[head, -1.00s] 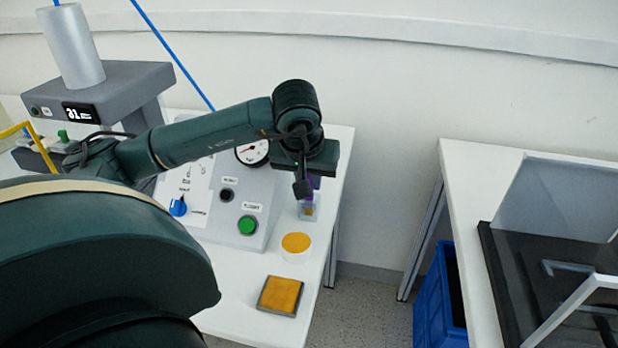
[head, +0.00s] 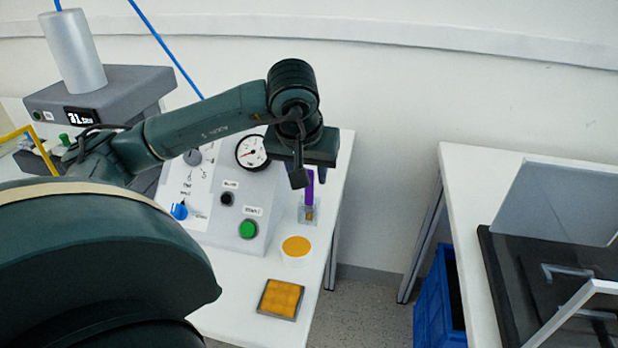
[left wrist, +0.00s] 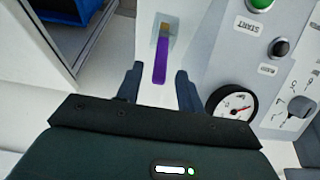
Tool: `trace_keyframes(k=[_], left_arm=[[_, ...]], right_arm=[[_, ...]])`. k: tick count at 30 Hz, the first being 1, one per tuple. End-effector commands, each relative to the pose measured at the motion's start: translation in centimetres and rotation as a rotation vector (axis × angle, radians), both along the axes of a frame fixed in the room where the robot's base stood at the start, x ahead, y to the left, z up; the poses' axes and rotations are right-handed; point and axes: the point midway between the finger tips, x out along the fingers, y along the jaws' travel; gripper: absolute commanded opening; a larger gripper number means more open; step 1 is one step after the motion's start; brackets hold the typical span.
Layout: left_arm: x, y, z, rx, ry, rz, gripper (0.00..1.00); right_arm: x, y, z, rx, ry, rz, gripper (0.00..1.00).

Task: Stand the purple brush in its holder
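The purple brush (head: 309,185) stands upright in its clear holder (head: 303,213), bristles down, near the table's right edge. In the left wrist view the brush (left wrist: 161,60) shows with its purple handle toward me and its tip in the holder (left wrist: 163,22). My left gripper (head: 302,180) is just above the brush. In the left wrist view its fingers (left wrist: 159,72) are apart on either side of the handle's line, with clear gaps. In the head view the handle's top is partly hidden by the gripper. My right gripper is not in view.
The control panel with a gauge (head: 252,152), green button (head: 248,229) and blue knob (head: 179,210) is left of the holder. A white round container (head: 296,250) and an orange-topped square pad (head: 280,299) are in front. A blue crate (head: 436,300) is beyond the gap.

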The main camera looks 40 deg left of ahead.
Motion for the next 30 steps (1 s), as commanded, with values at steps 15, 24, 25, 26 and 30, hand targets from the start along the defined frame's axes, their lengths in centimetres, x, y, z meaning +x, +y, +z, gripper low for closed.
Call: trace_keyframes(k=[15,24,25,26,30], left_arm=[[-2.5,-1.4,7.1,0.000,-0.001,0.001,0.38],[-2.6,-1.4,7.1,0.000,0.000,0.001,0.38],[-2.6,-1.4,7.1,0.000,0.000,0.001,0.38],[-2.6,-1.4,7.1,0.000,0.000,0.001,0.38],[-2.6,-1.4,7.1,0.000,0.000,0.001,0.38]], right_arm=[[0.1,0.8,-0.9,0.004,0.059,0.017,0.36],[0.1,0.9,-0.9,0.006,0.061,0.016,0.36],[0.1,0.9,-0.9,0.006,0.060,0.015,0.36],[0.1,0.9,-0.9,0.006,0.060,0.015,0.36],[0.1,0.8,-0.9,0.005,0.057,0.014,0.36]])
